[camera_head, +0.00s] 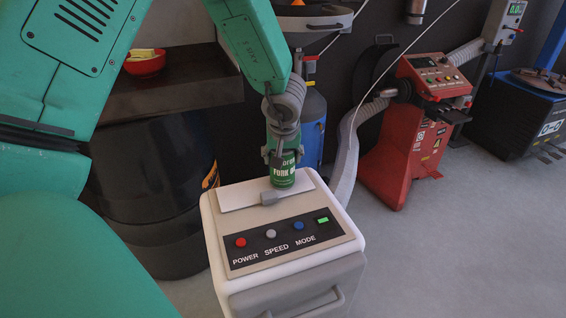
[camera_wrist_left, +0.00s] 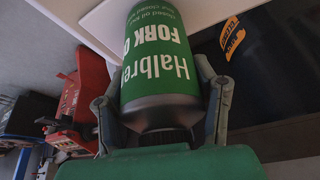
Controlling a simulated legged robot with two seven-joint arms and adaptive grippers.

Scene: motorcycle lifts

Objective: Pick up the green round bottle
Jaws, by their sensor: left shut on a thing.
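The green round bottle (camera_head: 283,172) stands upright on the white top of a machine, with "FORK" lettering on its side. My left gripper (camera_head: 281,157) comes down from above and is shut around the bottle's upper part. In the left wrist view the bottle (camera_wrist_left: 158,60) appears upside down, its dark cap toward the palm. The two fingers of the gripper (camera_wrist_left: 162,112) press on either side of it. The bottle's base looks to be on or very close to the machine's top; I cannot tell if there is a gap. My right gripper is not in view.
The white machine (camera_head: 282,279) has a panel with red, grey and blue buttons and a front handle. A dark barrel (camera_head: 150,200) and a tray with a red bowl (camera_head: 145,65) stand left. A red machine (camera_head: 405,140) stands right. Floor at the right front is clear.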

